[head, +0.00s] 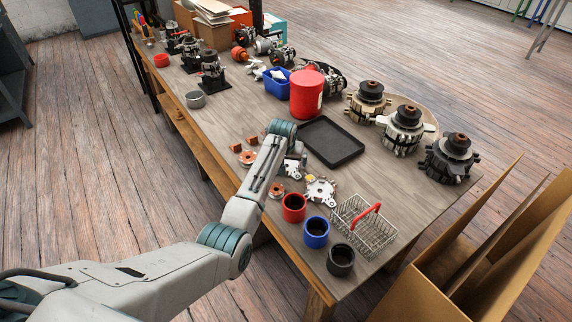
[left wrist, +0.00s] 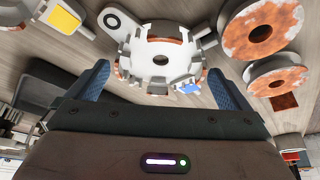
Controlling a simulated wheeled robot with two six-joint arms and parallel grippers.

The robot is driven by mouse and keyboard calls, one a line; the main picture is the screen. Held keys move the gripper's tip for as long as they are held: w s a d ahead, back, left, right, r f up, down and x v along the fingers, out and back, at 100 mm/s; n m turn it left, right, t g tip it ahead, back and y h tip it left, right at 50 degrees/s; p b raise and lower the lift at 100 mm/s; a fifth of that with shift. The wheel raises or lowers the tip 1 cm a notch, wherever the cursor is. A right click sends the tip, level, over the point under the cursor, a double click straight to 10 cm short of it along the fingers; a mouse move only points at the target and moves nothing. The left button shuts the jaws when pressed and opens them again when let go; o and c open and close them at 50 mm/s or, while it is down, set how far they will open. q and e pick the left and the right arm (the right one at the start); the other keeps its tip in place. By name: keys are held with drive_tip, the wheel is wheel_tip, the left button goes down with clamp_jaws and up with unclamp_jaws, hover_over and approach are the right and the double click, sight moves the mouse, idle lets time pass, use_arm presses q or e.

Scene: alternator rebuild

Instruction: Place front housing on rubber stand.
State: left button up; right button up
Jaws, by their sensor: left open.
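My left gripper (head: 293,160) is low over the front part of the table, its jaws hard to make out in the head view. In the left wrist view its two blue fingers (left wrist: 160,88) are apart and empty. A pale, round, notched housing with lugs and a central hole (left wrist: 182,60), likely the front housing, lies between and beyond the fingertips; contact cannot be told. In the head view the arm partly hides this spot. I cannot tell which thing is the rubber stand; red (head: 293,207), blue (head: 316,232) and black (head: 340,260) cups stand near the front edge.
A silver toothed part (head: 321,191) and copper rings (head: 248,157) lie near my gripper. A wire basket (head: 364,228) with a red handle, a black tray (head: 332,155), a red canister (head: 306,96) and several alternators (head: 403,130) stand around. Cardboard (head: 500,250) is at the right.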

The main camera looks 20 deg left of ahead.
use_arm(q)
drive_tip(key=c, duration=1.1)
